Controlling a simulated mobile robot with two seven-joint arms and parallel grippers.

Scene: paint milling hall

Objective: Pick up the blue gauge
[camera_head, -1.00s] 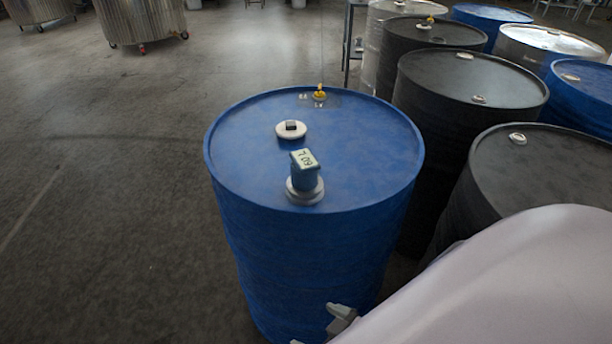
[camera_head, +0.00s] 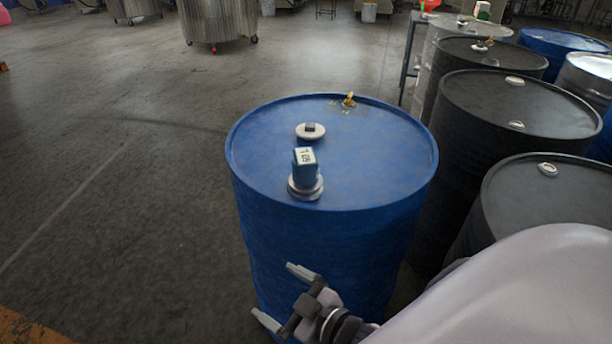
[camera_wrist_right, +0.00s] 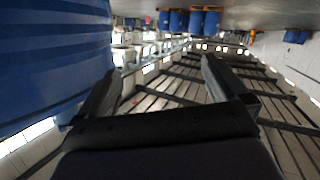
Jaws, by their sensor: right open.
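The blue gauge (camera_head: 305,162) stands upright on a pale round base on top of a blue drum (camera_head: 352,215). A white label with dark figures shows on its top. My right gripper (camera_head: 276,295) is open and empty, low in front of the drum's side and below the gauge. In the right wrist view my open right gripper (camera_wrist_right: 155,85) has nothing between its fingers, and the drum's ribbed side (camera_wrist_right: 45,60) fills the upper left. The gauge is not seen in the right wrist view. My left gripper is not in view.
A pale cap (camera_head: 310,131) and a small yellow fitting (camera_head: 349,99) sit on the same drum lid. Dark drums (camera_head: 520,105) stand close on the right, with more drums behind. Steel vats (camera_head: 217,20) stand far back. The floor (camera_head: 130,150) to the left is clear.

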